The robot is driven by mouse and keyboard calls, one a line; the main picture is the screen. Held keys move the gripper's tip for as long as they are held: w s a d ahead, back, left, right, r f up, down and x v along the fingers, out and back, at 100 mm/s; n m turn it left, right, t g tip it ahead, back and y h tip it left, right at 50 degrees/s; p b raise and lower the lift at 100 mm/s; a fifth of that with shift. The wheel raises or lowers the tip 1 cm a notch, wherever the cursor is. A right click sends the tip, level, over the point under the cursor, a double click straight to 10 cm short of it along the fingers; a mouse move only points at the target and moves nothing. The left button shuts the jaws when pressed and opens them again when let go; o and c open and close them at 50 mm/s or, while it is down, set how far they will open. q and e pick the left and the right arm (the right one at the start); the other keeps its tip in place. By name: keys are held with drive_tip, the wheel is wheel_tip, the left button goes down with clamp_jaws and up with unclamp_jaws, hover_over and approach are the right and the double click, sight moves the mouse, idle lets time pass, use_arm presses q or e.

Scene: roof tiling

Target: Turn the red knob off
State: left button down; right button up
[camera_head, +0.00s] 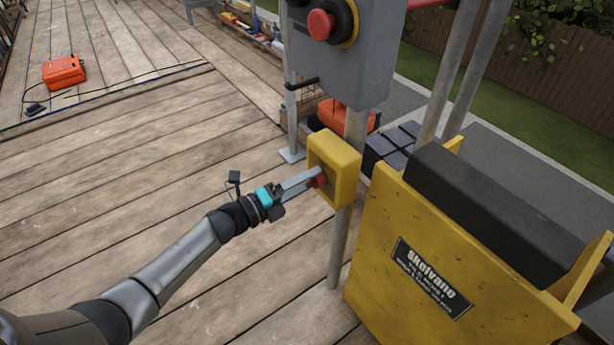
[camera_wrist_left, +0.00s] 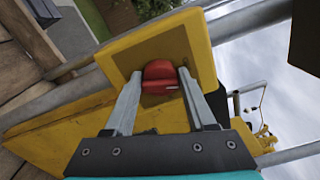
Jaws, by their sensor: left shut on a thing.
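The red knob (camera_wrist_left: 160,77) sits on the face of a yellow box; in the head view the knob (camera_head: 317,181) shows partly behind my fingers. The yellow box (camera_head: 344,160) is mounted on a grey post, and its face also fills the middle of the left wrist view (camera_wrist_left: 130,57). My left gripper (camera_head: 312,178) is shut on the red knob, with one finger on each side of it in the left wrist view (camera_wrist_left: 160,82). My right gripper is not in view.
A grey control box with a red button (camera_head: 321,24) hangs above the yellow box. A yellow machine with a "skolvano" label (camera_head: 433,278) stands close on the right. An orange case (camera_head: 64,71) lies far left. The wooden deck (camera_head: 130,180) at left is mostly clear.

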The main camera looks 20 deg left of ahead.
use_arm(q)
drive_tip(key=shift+n+p, duration=0.4)
drive_tip(key=shift+n, duration=1.2)
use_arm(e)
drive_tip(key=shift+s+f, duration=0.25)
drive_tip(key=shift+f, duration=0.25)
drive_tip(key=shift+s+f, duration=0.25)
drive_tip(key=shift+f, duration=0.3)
use_arm(q)
drive_tip(key=shift+c, duration=1.1)
unclamp_jaws()
drive_tip(key=p+v, duration=0.3)
drive_tip(key=v, duration=1.2)
drive_tip(key=shift+a, duration=0.15)
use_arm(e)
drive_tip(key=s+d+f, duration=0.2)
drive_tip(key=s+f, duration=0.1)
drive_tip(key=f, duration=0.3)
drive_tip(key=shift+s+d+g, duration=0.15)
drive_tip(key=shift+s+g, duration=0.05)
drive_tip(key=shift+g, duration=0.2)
